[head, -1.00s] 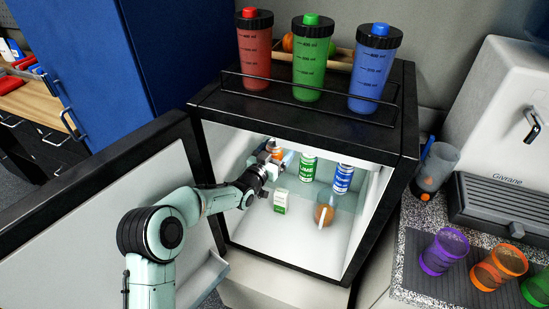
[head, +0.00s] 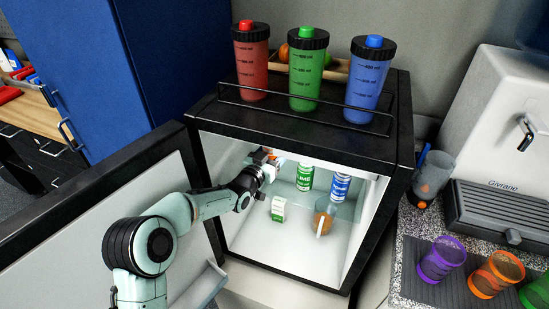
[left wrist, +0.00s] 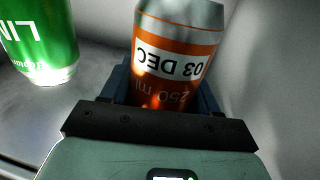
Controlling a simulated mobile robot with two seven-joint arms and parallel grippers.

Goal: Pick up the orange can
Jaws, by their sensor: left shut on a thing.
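The orange can (left wrist: 172,60) fills the middle of the left wrist view, with a white label band reading "03 DEC" upside down. My left gripper (left wrist: 160,108) is shut on it, with a blue finger on each side of the can. In the head view my left arm reaches into the open small fridge, and the left gripper (head: 264,163) is at its back left. Only a small orange part of the can (head: 276,160) shows there; the rest is hidden by the gripper. My right gripper is in neither view.
A green lime can (head: 304,176) stands right of the gripper, a blue can (head: 340,187) beyond it. A small carton (head: 278,209) and a glass with orange contents (head: 323,218) stand nearer. The open fridge door (head: 95,215) is on the left; shaker bottles (head: 308,70) stand on top.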

